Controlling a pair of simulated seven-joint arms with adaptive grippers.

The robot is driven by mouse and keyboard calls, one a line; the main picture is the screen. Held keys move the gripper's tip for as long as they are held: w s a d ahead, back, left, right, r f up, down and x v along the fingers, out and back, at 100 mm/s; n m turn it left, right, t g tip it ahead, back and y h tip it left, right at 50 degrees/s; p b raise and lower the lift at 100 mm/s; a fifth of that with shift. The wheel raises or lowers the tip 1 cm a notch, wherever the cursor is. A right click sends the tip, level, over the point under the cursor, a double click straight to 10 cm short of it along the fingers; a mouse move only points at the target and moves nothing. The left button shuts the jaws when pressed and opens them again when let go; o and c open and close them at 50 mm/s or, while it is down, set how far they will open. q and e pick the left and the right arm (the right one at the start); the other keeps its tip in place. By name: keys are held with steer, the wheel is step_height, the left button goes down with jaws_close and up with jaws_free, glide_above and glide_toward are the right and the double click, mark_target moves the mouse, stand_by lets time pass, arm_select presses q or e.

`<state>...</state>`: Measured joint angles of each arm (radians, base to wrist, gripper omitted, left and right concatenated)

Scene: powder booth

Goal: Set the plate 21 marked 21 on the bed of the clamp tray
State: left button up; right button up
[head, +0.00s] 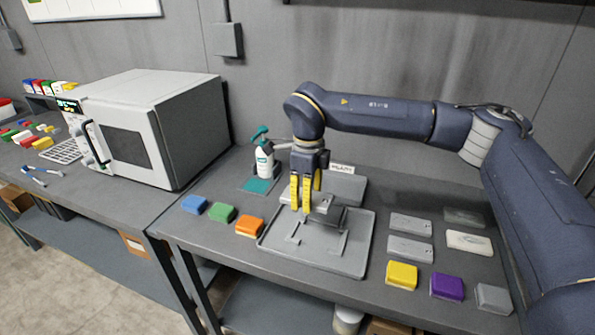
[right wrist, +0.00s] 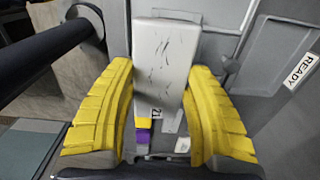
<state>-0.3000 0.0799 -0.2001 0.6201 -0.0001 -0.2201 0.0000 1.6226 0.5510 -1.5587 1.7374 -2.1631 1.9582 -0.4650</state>
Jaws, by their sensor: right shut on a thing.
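My right gripper (head: 306,194) points down over the grey clamp tray (head: 359,255) in the head view. In the right wrist view its yellow fingers (right wrist: 164,95) are shut on a scratched pale grey plate (right wrist: 165,62), with a small "21" label at its lower edge. In the head view the fingers partly hide this plate, and a grey piece beside them cannot be told clearly from the tray's clamp. The tray has thin raised corner guides on its bed and a "READY" sign (head: 342,169) behind. Whether the plate touches the bed cannot be told. My left gripper is not in view.
Blue (head: 194,205), green (head: 222,212) and orange (head: 250,226) blocks sit left of the tray. Several loose plates (head: 410,248) and yellow (head: 401,275), purple (head: 447,287) and grey blocks lie right. A spray bottle (head: 265,160) stands behind; a white oven (head: 150,130) is farther left.

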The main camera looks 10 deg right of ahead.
glide_above(318, 236)
step_height(318, 236, down, 9)
steer(key=shift+s+a, duration=0.1)
steer(key=shift+a, duration=0.05)
steer(key=shift+f, duration=1.6)
steer(key=shift+f, duration=1.6)
stand_by(1.1)
steer(key=o, duration=1.5)
steer(key=shift+o, duration=0.5)
steer(key=shift+r, duration=0.1)
